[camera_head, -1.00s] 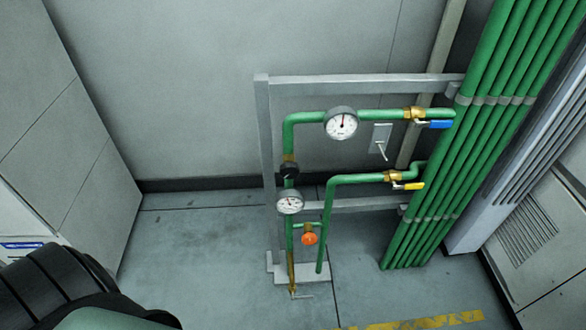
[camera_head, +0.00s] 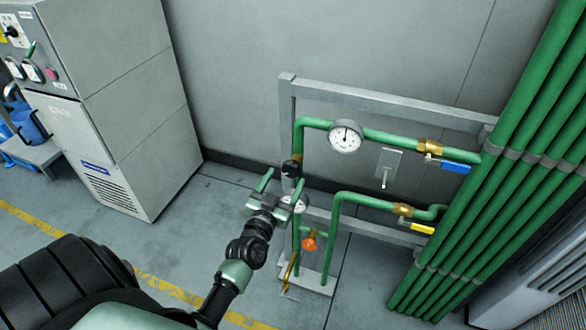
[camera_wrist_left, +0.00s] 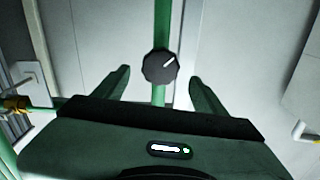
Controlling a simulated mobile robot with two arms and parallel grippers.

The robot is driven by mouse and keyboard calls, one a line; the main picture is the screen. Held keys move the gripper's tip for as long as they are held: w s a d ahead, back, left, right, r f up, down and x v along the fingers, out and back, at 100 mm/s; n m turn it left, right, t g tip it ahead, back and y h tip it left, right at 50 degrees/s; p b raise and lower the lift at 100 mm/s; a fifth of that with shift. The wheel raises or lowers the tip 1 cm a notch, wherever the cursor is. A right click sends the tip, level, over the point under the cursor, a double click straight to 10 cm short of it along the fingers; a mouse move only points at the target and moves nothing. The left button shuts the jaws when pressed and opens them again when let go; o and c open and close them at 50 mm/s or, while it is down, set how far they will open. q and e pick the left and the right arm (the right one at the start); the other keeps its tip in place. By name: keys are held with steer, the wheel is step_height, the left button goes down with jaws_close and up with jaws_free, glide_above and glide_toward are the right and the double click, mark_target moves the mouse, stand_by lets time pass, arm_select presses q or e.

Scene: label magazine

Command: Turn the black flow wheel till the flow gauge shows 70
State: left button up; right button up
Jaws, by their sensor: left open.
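The black flow wheel (camera_head: 291,168) sits on the left upright green pipe. In the left wrist view the wheel (camera_wrist_left: 159,67) shows a white mark pointing to the upper right. My left gripper (camera_head: 284,177) is open, its two fingers on either side of the wheel in the picture, with nothing held between them. An upper round gauge (camera_head: 345,136) has its needle pointing nearly straight up. A lower round gauge (camera_head: 300,203) is partly hidden behind my left gripper. I cannot read the labels that tell which is the flow gauge. My right gripper is out of view.
A blue-handled valve (camera_head: 457,167), a yellow-handled valve (camera_head: 421,228) and an orange knob (camera_head: 309,244) are on the pipework. A grey lever plate (camera_head: 388,168) is beside the upper gauge. Thick green pipes stand right, a grey cabinet (camera_head: 140,120) left.

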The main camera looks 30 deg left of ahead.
mark_target(289, 171)
arm_select(q)
steer(key=x, duration=0.6)
steer(key=shift+w+f, duration=0.1)
steer(key=shift+w, duration=0.05)
steer(key=c, duration=1.4)
steer(key=shift+o, duration=0.2)
steer(key=shift+n, duration=0.4)
steer(key=n, duration=0.2)
steer(key=shift+n, duration=0.4)
steer(key=n, duration=0.3)
steer(key=shift+n+p, duration=0.3)
steer(key=n, duration=0.3)
steer(key=shift+a+f+n, duration=0.1)
steer(key=shift+n, duration=0.2)
steer(key=shift+n+b, duration=0.35)
steer(key=shift+n, duration=1.55)
